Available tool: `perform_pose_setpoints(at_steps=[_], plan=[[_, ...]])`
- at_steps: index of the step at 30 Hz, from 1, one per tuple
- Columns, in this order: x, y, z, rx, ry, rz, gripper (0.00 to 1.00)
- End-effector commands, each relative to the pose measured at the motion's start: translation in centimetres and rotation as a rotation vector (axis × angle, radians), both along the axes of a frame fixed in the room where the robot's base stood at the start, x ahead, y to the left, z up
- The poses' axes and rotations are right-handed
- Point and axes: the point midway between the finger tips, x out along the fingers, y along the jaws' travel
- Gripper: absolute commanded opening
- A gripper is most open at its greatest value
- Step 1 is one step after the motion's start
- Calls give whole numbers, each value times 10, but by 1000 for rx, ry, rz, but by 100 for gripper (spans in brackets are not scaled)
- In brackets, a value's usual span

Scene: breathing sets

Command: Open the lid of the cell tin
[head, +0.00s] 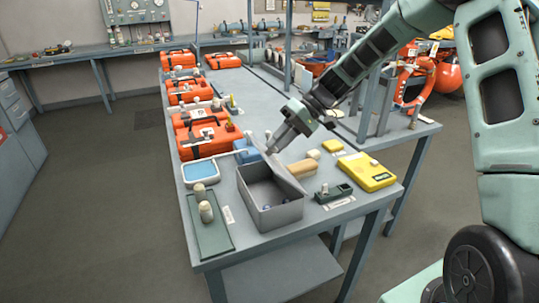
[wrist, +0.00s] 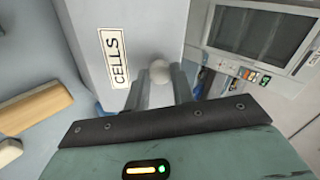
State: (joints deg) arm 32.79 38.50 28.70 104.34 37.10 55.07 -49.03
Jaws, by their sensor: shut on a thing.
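The cell tin (head: 277,217) is a grey open-topped box near the front of the bench. Its grey lid (head: 284,174) stands raised and tilted above the right side of the tin, leaving the inside in view. A few small dark-blue bits lie inside. In the wrist view the lid (wrist: 140,22) carries a "CELLS" label (wrist: 114,57) and a pale round knob (wrist: 160,72). My gripper (wrist: 158,88) is shut on the knob, a finger on each side. In the head view my gripper (head: 272,150) is at the lid's upper part, and the knob is hard to make out.
A green tray (head: 215,240) with pale cylinders and a blue-lined tray (head: 200,171) are left of the tin. A dark green block (head: 333,194), a yellow meter (head: 368,172) and a tan wooden piece (head: 301,168) are to the right. Orange cases (head: 205,138) line the bench behind.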

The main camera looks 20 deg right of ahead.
Motion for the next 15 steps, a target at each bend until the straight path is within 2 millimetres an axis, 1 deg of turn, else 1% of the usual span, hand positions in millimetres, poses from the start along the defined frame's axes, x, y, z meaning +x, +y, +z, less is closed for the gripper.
perform_pose_setpoints(at_steps=[1, 8, 15], plan=[[1, -9, -1, 49, 1, -8, 0], [1, -34, 3, 269, -1, -6, 0], [1, -60, 1, 490, -1, -5, 0]])
